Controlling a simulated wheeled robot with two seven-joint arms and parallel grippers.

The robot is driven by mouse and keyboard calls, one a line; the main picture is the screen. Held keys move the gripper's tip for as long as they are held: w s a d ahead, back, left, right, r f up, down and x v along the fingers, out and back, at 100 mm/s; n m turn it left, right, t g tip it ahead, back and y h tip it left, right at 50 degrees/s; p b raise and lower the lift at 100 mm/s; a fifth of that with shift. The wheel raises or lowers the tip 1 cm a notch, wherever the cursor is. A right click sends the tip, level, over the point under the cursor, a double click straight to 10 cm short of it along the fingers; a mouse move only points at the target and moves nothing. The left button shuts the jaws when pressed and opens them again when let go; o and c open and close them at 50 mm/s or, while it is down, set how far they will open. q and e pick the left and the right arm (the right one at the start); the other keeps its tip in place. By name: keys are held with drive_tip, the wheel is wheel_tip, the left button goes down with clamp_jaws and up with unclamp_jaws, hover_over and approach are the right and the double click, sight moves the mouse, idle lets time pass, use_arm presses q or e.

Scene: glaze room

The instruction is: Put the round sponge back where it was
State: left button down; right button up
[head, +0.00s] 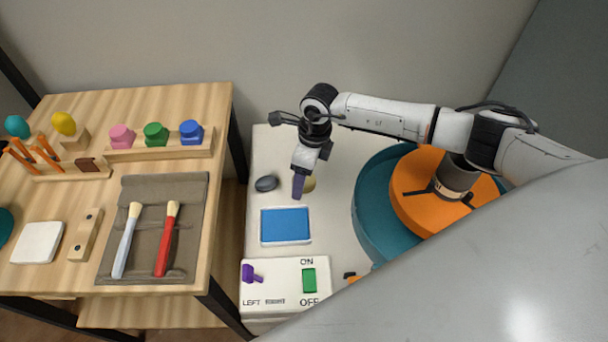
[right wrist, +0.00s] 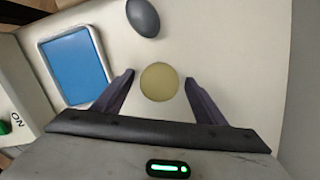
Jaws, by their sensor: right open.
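A round yellowish sponge (right wrist: 159,82) lies on the white surface in the right wrist view, between the two fingers of my right gripper (right wrist: 160,88). The fingers are apart, with a gap on each side of the sponge. In the head view the right gripper (head: 299,188) points down over the white surface and hides part of the sponge (head: 310,184). My left gripper is not in view.
A dark grey oval stone (head: 266,183) and a blue-filled tray (head: 286,225) lie near the sponge. A switch panel (head: 284,290) is in front, and an orange and teal wheel (head: 372,205) stands to the right. The wooden table (head: 60,280) at left holds brushes (head: 168,240) and colored knobs.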

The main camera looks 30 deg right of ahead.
sight(310, 179)
wheel_tip(310, 179, up, 12)
drive_tip(key=s+d, duration=0.1)
drive_tip(key=shift+r+b, duration=0.15)
drive_tip(key=shift+b, duration=0.2)
drive_tip(key=shift+s, duration=0.1)
idle(0.3)
